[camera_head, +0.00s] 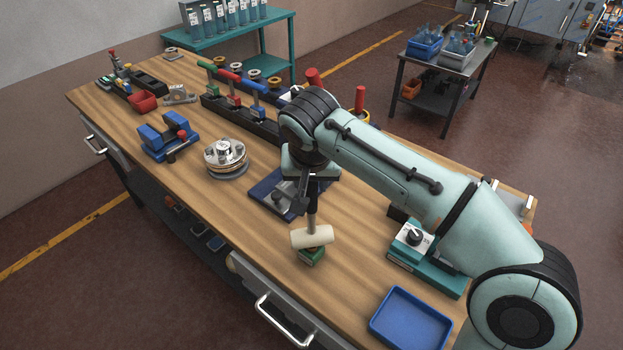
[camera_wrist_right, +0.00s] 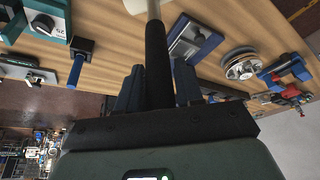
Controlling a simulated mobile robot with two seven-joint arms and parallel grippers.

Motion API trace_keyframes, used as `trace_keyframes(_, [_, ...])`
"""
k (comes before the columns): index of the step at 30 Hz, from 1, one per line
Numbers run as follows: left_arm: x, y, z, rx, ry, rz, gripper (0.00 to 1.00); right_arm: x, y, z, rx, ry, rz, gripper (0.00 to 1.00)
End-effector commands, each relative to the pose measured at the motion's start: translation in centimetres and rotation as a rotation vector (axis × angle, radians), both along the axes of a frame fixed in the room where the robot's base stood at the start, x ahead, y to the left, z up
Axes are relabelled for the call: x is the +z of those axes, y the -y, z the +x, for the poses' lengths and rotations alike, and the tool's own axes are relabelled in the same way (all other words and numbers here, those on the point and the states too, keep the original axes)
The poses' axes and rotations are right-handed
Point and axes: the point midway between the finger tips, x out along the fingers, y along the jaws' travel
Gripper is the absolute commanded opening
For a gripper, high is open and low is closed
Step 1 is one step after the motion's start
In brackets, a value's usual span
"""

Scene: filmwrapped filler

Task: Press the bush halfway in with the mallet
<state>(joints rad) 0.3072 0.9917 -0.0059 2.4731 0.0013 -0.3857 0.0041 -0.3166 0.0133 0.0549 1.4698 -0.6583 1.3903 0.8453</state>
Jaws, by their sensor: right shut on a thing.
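My right gripper (camera_head: 312,178) is shut on the black handle of a mallet and points down over the middle of the workbench (camera_head: 270,270). The mallet has a cream, barrel-shaped head (camera_head: 311,237), which lies crosswise over a small green block (camera_head: 313,257). I cannot tell whether the head touches the block or is just above it. In the right wrist view the handle (camera_wrist_right: 158,60) stands between the dark fingers (camera_wrist_right: 158,95), and the head is cut off at the top edge. I cannot make out a bush; the mallet head covers the block's top. My left gripper is out of view.
A dark blue fixture (camera_head: 268,200) lies just behind the mallet, with a round chrome part (camera_head: 226,157) and a blue vise (camera_head: 165,140) farther left. A teal box with a knob (camera_head: 430,262) and an empty blue tray (camera_head: 410,322) are to the right. Bare wood lies left of the mallet.

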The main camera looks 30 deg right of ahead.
Motion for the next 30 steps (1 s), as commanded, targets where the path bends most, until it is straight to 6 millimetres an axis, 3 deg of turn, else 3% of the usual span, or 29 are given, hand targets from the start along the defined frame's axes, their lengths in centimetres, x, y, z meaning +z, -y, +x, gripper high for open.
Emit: trace_keyframes(30, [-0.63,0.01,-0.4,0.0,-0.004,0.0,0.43,-0.81,0.0,0.01,0.0,0.001,0.0,0.0])
